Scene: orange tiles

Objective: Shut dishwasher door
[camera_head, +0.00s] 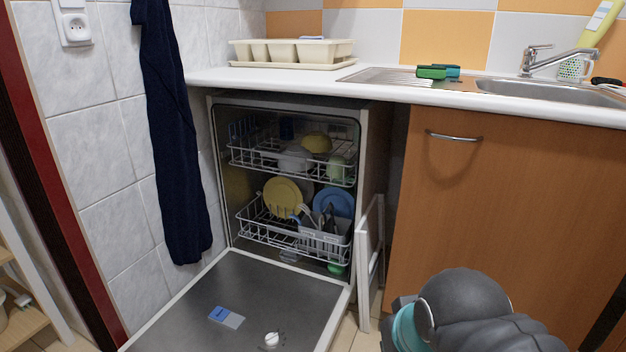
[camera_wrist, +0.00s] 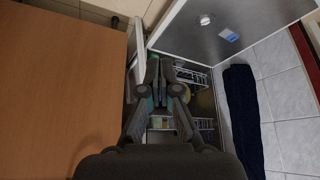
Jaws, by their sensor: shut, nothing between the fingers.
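The dishwasher (camera_head: 222,165) stands open under the counter, with its door (camera_head: 255,290) folded down flat and low in front. The door's inner face also shows at the top of the wrist view (camera_wrist: 235,30). The upper rack (camera_head: 255,160) and lower rack (camera_head: 265,230) hold dishes inside the tub. My gripper (camera_wrist: 158,68) is shut and empty in the wrist view, with the racks beyond it. In the head view only my dark arm shows at the lower right, and the fingers are hidden. I cannot tell whether the fingers touch anything.
A narrow white frame (camera_head: 370,262) stands upright by the dishwasher's right side. A wooden cabinet (camera_head: 490,190) is on the right. A dark blue cloth (camera_head: 178,150) hangs on the tiled wall at left. The counter (camera_head: 220,77) runs above, with a sink (camera_head: 550,92).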

